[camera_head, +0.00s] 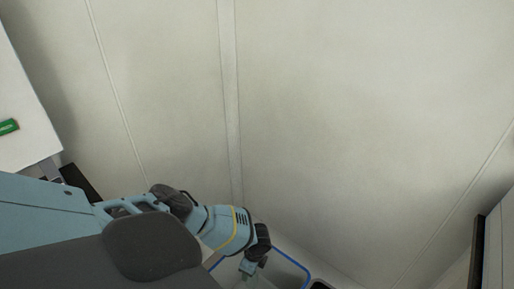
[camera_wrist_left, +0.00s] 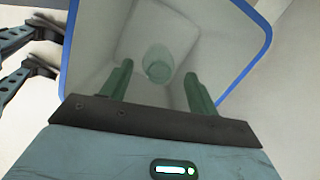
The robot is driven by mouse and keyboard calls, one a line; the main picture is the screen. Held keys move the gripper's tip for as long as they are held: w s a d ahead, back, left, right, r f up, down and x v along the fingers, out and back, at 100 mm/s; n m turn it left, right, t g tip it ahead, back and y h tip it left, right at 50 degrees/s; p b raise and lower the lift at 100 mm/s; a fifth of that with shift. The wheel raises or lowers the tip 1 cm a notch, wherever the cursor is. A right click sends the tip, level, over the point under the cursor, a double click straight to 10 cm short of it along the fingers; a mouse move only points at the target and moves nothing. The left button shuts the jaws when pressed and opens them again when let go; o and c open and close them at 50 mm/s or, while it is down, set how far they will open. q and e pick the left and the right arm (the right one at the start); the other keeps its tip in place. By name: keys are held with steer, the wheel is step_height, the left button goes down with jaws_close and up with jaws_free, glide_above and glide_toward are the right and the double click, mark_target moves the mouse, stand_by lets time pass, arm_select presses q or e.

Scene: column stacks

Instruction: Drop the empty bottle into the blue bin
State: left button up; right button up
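The bin (camera_head: 291,259) has a blue rim and pale walls. It stands at the bottom of the head view, partly cut off. In the left wrist view the bin (camera_wrist_left: 263,27) fills most of the upper half. My left gripper (camera_head: 252,268) is over the bin. In the left wrist view its two fingers (camera_wrist_left: 159,84) are spread apart with nothing between them. A translucent greenish bottle (camera_wrist_left: 158,66) shows beyond the fingertips, inside the bin's outline and apart from both fingers. The bottle is not visible in the head view. My right gripper is not identifiable in either view.
A white surface (camera_head: 22,115) with a green item (camera_head: 8,127) on it is at the left edge of the head view. A dark-edged object (camera_head: 478,252) stands at the lower right. Pale floor (camera_head: 330,120) between them is clear.

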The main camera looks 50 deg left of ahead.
arm_select(q)
steer(key=shift+o, duration=0.9)
steer(key=r, duration=0.2)
steer(key=r+p, duration=0.1)
steer(key=r, duration=0.1)
steer(key=d+r+p, duration=0.1)
steer(key=r, duration=0.1)
steer(key=shift+w+r, duration=0.2)
steer(key=shift+r, duration=0.7)
steer(key=shift+d, duration=0.1)
